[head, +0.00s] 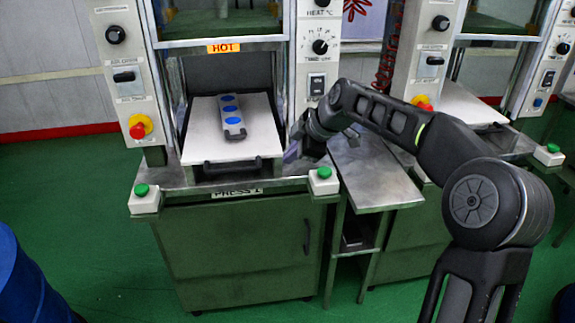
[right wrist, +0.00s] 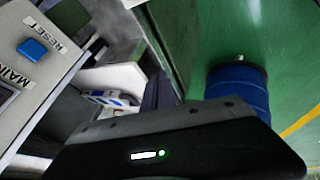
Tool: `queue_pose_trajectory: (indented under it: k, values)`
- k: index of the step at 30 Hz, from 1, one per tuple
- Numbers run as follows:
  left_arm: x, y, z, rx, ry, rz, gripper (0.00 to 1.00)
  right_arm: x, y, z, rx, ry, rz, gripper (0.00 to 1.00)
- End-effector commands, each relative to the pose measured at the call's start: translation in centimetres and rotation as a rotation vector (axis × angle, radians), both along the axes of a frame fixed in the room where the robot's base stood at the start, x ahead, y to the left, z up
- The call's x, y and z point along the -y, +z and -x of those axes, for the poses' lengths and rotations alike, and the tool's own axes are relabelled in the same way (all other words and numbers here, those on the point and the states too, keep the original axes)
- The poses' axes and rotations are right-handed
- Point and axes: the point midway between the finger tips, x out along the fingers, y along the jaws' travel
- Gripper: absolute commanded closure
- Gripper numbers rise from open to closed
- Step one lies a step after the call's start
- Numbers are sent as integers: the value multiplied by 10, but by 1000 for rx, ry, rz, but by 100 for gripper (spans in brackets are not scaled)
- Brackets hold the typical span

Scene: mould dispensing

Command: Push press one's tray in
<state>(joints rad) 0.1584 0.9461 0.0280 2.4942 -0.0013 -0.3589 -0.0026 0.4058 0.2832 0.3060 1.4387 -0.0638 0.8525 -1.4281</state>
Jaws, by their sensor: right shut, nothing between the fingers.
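Press one's tray (head: 200,135) is a pale plate with a dark front handle (head: 232,166). It sticks out of the opening under the HOT label. A grey mould (head: 236,128) with blue round spots lies on it, and it shows partly in the right wrist view (right wrist: 108,98). My right gripper (head: 292,153) is shut and empty. It hangs at the press's front right corner, to the right of the tray and apart from the handle. Its dark fingers (right wrist: 158,92) point toward the tray side in the right wrist view. My left gripper is out of view.
Green buttons on white boxes (head: 323,181) (head: 143,198) stand at both front corners of press one. A metal side table (head: 372,180) stands right of it, under my right arm. A second press is farther right. A blue barrel (head: 28,285) stands at lower left.

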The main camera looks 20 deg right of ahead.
Motion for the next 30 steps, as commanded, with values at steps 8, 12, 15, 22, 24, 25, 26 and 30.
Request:
queue_pose_trajectory:
  k: [8, 12, 15, 22, 24, 25, 26, 30]
  values:
    - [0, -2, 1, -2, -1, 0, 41, 12, 37, 24, 2, -2, 1, 100]
    - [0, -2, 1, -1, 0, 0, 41, 13, 41, 28, 0, -1, -1, 100]
    - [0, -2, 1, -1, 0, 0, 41, 14, 41, 28, 0, -1, -1, 100]
    - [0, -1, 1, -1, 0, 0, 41, 16, 40, 27, 1, -7, 6, 100]
    - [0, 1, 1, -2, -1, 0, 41, 24, 37, 24, 8, -24, 25, 100]
    - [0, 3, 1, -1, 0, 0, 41, 30, 35, 22, 15, -35, 40, 100]
    - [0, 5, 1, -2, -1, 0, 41, 39, 32, 19, 22, -51, 59, 100]
    - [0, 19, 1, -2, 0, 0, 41, 96, 15, 2, 97, -138, 209, 100]
